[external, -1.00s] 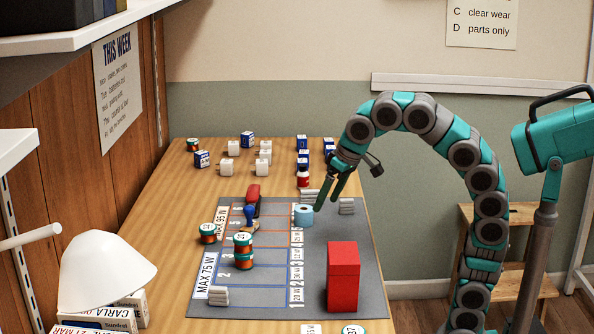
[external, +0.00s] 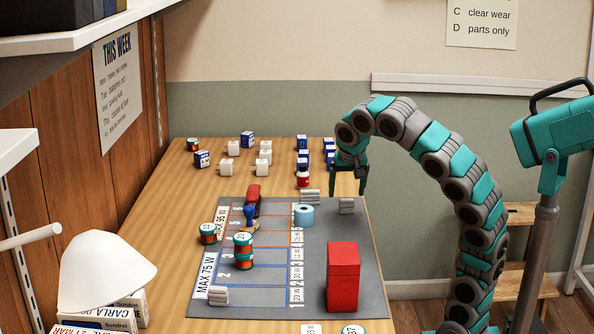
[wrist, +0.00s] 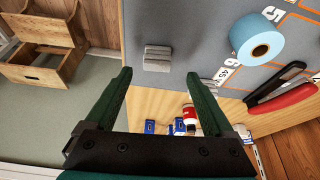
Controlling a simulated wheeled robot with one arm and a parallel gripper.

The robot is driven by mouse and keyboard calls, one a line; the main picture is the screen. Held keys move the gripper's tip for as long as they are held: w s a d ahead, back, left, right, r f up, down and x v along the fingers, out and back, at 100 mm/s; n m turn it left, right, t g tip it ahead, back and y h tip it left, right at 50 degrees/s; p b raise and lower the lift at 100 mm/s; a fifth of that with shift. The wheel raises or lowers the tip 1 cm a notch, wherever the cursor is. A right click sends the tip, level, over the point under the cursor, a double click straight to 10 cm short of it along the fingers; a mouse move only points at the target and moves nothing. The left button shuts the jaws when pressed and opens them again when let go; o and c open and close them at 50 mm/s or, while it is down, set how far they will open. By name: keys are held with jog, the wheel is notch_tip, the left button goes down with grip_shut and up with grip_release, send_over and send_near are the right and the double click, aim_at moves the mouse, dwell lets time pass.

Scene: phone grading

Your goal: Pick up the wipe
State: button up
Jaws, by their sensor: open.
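A small grey ribbed stack, which looks like a folded wipe (external: 347,206), lies on the grey mat's right back edge. In the wrist view this stack (wrist: 157,58) lies ahead of the fingertips and between their lines. My gripper (external: 348,192) points down just above and behind it, open and empty. Its two green fingers (wrist: 158,76) are spread apart in the wrist view, and no contact with the stack shows. Two similar grey stacks lie on the mat, one behind the blue roll (external: 310,196) and one at the front left (external: 218,297).
A light blue roll (external: 304,215) stands left of the stack. A red box (external: 343,277) stands in front. A red bottle (external: 303,179) and small blue and white boxes (external: 302,143) stand behind. A red and black stapler (wrist: 283,90) lies beyond the roll. The table's right edge is close.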

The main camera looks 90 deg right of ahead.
aim_at(348, 201)
jog(key=shift+s+x, duration=0.1)
jog(key=shift+x, duration=1.3)
jog(key=shift+s+x, duration=0.15)
jog(key=shift+x, duration=1.2)
jog(key=shift+a, duration=0.1)
grip_shut()
jog(key=shift+r, duration=4.95)
